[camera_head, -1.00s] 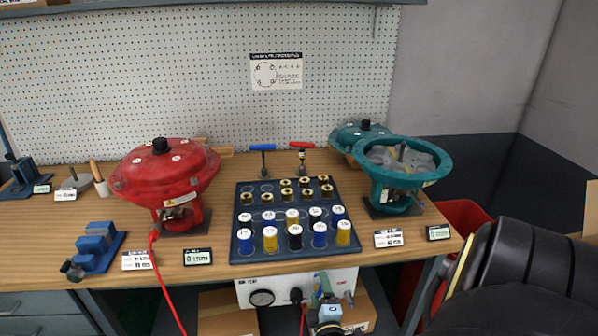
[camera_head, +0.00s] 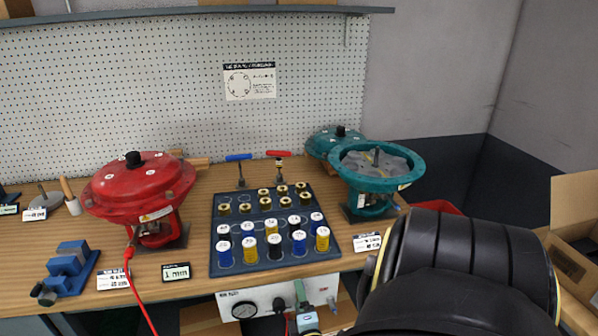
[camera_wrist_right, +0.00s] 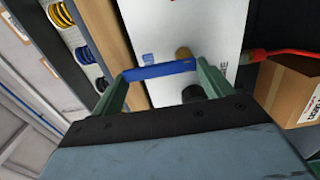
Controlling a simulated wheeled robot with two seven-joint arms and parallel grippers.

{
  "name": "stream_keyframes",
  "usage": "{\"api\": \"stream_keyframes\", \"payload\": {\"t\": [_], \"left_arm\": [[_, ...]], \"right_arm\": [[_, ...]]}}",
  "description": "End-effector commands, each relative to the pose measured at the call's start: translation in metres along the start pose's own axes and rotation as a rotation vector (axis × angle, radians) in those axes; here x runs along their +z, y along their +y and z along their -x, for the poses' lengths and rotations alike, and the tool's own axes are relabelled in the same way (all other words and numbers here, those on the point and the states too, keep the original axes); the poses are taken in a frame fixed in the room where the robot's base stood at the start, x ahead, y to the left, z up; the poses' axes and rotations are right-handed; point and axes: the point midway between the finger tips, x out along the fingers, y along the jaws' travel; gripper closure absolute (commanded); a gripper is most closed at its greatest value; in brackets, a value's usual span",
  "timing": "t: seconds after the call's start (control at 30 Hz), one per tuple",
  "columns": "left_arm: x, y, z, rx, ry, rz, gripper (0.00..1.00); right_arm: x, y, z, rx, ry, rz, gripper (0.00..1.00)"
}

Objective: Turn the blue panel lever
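The blue panel lever (camera_wrist_right: 160,70) is a bar in front of the white panel in the right wrist view. My right gripper (camera_wrist_right: 162,72) has its two green fingers at the two ends of the bar, seemingly touching both. In the head view my right gripper (camera_head: 303,304) is at the white panel (camera_head: 240,306) under the bench front. The lever is hidden there. A red hose (camera_head: 140,298) runs from the red actuator (camera_head: 140,188), and the display beside it (camera_head: 176,272) reads 1 mm. My left gripper is not in view.
A dark rack (camera_head: 225,266) of several spools stands mid-bench, with blue-handled and red-handled tools (camera_head: 238,158) behind. A teal actuator (camera_head: 375,190) stands on the right. A cardboard box (camera_wrist_right: 290,90) is right of the gripper.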

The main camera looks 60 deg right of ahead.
Motion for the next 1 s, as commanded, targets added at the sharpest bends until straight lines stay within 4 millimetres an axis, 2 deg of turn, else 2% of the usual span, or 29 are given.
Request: {"api": "stream_keyframes", "payload": {"t": [0.03,0.13,0.17,0.47,0.57,0.8,1.0], "left_arm": [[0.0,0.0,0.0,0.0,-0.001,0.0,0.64],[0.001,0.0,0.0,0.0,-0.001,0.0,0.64],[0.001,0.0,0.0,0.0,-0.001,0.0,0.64],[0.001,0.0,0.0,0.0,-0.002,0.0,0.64],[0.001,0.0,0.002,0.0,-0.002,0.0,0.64],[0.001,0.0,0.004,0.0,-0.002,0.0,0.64],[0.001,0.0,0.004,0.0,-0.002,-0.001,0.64]], "right_arm": [[0.0,-0.001,0.0,-0.002,0.0,0.002,0.15],[0.0,0.0,0.0,-0.001,0.0,0.001,0.02],[0.0,0.0,0.0,-0.001,0.0,0.0,0.01],[0.0,-0.001,0.003,-0.002,0.0,-0.002,0.01],[0.0,-0.001,0.015,-0.004,0.0,-0.001,0.01],[0.001,-0.001,0.055,-0.004,-0.001,-0.002,0.01],[0.001,-0.001,0.074,-0.002,0.0,-0.002,0.01]]}}
